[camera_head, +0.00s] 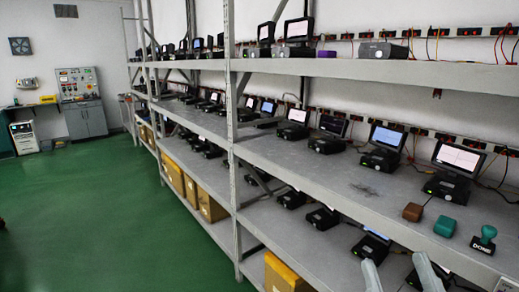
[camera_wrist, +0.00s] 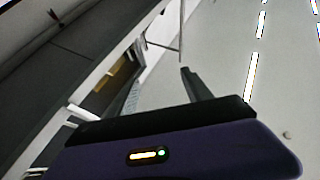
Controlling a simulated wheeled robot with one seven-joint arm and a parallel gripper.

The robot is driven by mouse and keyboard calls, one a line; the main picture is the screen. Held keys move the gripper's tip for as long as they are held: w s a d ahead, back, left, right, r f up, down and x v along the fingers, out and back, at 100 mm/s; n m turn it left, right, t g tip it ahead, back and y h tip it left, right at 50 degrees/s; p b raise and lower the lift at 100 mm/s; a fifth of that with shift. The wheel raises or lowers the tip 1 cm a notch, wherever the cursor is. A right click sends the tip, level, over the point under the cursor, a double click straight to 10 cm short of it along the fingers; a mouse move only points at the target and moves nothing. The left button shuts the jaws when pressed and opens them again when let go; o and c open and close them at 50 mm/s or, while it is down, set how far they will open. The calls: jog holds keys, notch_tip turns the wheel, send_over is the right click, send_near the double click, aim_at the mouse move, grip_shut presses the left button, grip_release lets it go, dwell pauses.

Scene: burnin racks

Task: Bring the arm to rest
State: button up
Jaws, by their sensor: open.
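My gripper (camera_head: 398,276) shows at the bottom right of the head view as two pale grey fingers pointing up. They stand apart with nothing between them, in front of the rack's lower shelf. The rest of my arm is out of that view. In the wrist view a dark purple housing with a small lit indicator fills the bottom, and a dark narrow finger-like part rises above it. The wrist view is tilted, and I see nothing held there.
A long grey rack (camera_head: 345,185) bears several screen devices. Its middle shelf holds a brown block (camera_head: 413,212), a teal block (camera_head: 445,226) and a green-handled stamp (camera_head: 484,240) near the front edge. Cardboard boxes (camera_head: 213,207) sit low. The green floor (camera_head: 90,225) at left is clear.

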jog(key=s+d+f+m+g+h, duration=0.1)
jog(key=s+f+g, duration=0.8)
jog(key=s+f, duration=1.5)
jog(key=s+m+h, duration=0.1)
jog(key=s, duration=0.1)
jog(key=shift+s+d+f+g+b, duration=0.2)
jog(key=shift+s+f+g+b, duration=0.1)
jog(key=shift+s+f+b, duration=0.05)
